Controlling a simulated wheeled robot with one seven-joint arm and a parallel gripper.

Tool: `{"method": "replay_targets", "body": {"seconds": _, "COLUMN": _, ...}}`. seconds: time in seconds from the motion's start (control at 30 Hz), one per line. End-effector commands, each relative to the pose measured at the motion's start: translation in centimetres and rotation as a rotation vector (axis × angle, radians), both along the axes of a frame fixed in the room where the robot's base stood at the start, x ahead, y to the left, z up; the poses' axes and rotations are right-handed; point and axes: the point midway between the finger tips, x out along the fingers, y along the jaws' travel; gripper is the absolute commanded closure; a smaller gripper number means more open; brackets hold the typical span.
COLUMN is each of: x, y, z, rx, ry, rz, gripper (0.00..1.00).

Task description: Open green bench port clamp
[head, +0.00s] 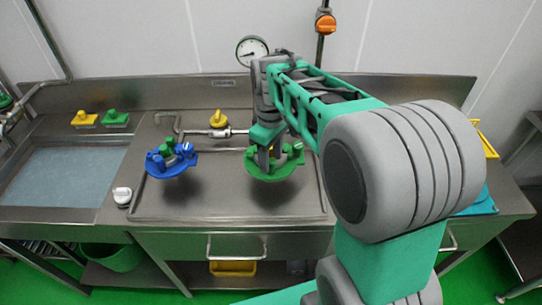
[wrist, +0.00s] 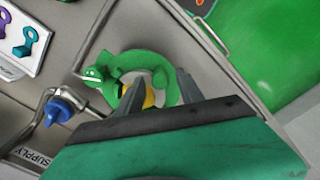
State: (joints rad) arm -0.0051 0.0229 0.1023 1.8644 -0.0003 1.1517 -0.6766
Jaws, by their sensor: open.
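The green bench port (head: 272,172) is a round green piece on the steel bench, at the middle of the head view. In the wrist view it shows as a green ring (wrist: 152,59) with a green clamp (wrist: 98,75) on its left side. Something yellow shows inside the ring. My gripper (wrist: 160,80) is open, with its two fingers over the ring's near part; in the head view my gripper (head: 266,160) is right above the port and hides part of it. I cannot tell whether the fingers touch it, nor whether the clamp is open or closed.
A blue port (head: 172,168) with a green part stands to the left. A yellow valve handle (head: 218,119) on a pipe is behind. A white knob (head: 122,196) is at the left front. A sink basin (head: 62,178) lies at far left. A gauge (head: 252,50) stands at the back.

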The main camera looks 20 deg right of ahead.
Motion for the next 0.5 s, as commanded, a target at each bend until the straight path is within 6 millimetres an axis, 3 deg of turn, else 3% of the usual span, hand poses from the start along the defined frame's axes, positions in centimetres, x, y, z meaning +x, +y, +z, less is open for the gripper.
{"method": "replay_targets", "body": {"seconds": 0.23, "x": -0.01, "y": 0.00, "z": -0.18, "rx": 0.000, "ry": 0.000, "rz": -0.001, "gripper": 0.57}}
{"method": "replay_targets", "body": {"seconds": 0.5, "x": -0.01, "y": 0.00, "z": -0.16, "rx": 0.000, "ry": 0.000, "rz": -0.001, "gripper": 0.79}}
